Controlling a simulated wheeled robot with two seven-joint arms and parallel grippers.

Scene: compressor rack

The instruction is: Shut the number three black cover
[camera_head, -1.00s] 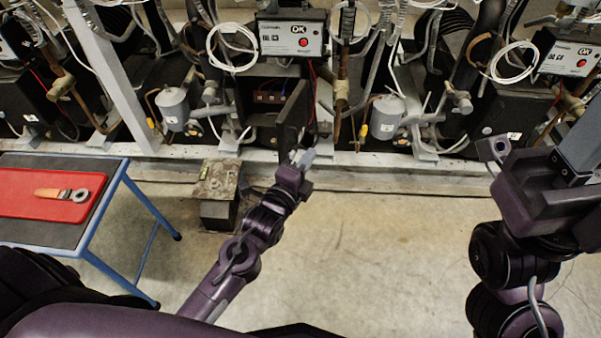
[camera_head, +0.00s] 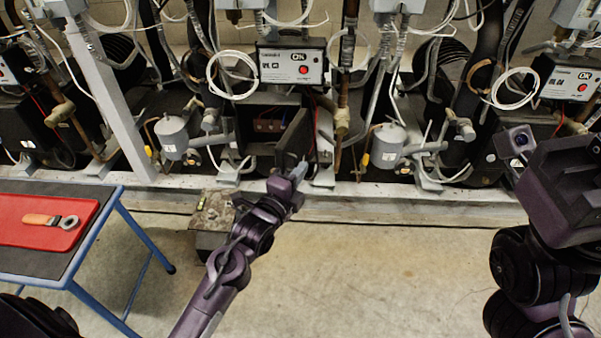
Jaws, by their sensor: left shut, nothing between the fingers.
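The number three black cover (camera_head: 292,143) hangs open below the white control box labelled C3 (camera_head: 290,67). It is swung outward from the right side of its dark housing, and terminals (camera_head: 268,125) show inside the opening to its left. My left gripper (camera_head: 298,172) is shut and empty at the cover's lower right side. Its fingertips are close to the cover; I cannot tell if they touch it.
Pipes, a grey cylinder (camera_head: 173,137) and another grey cylinder (camera_head: 388,146) flank the housing. A pale rail (camera_head: 400,207) runs along the rack's foot. A metal-topped box (camera_head: 212,212) stands on the floor. A blue-framed table with a red tray (camera_head: 85,225) is at left.

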